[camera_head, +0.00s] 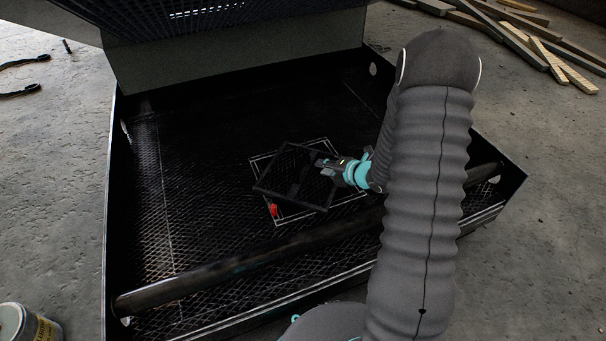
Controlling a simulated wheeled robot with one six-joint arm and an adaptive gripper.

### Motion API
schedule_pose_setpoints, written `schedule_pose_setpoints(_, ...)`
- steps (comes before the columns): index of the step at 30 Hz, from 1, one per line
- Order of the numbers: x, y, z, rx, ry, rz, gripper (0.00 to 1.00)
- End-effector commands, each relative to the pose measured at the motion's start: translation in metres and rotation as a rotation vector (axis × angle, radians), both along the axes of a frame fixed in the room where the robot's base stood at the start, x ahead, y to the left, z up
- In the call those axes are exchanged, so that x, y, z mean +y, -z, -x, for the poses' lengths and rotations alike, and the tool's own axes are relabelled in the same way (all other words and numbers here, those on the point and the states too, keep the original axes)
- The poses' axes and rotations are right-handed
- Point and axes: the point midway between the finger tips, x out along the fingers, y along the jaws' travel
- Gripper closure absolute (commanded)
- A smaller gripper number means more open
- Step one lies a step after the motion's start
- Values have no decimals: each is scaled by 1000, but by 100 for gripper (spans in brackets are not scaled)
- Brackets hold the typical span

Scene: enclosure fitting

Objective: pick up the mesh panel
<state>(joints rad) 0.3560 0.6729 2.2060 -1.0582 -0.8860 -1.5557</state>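The mesh panel (273,181) is a dark square frame in the middle of the enclosure (114,200). It sits turned relative to a white double outline (343,201) on the enclosure's mesh floor and covers much of that outline. My gripper (323,165), grey with a teal wrist, reaches in from the right and overlaps the panel's right edge. The fingers are small and dark against the panel, so I cannot tell whether they are closed on it. I cannot tell whether the panel rests on the floor or is raised.
A small red object (274,210) is near the outline's lower left. A thick dark bar (215,271) crosses the enclosure's near side. A raised lid (230,50) stands at the back. Wooden boards (540,50) lie at the upper right, a can (25,325) at the lower left.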

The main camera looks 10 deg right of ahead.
Motion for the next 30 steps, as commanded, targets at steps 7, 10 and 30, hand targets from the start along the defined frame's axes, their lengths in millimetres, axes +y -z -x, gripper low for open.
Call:
schedule_pose_setpoints(7, 20, 23, -33, 2, 0, 0, 73)
schedule_pose_setpoints(10, 25, 28, -41, 1, 1, 0, 73)
schedule_pose_setpoints(30, 53, 58, -82, 2, 4, 0, 73)
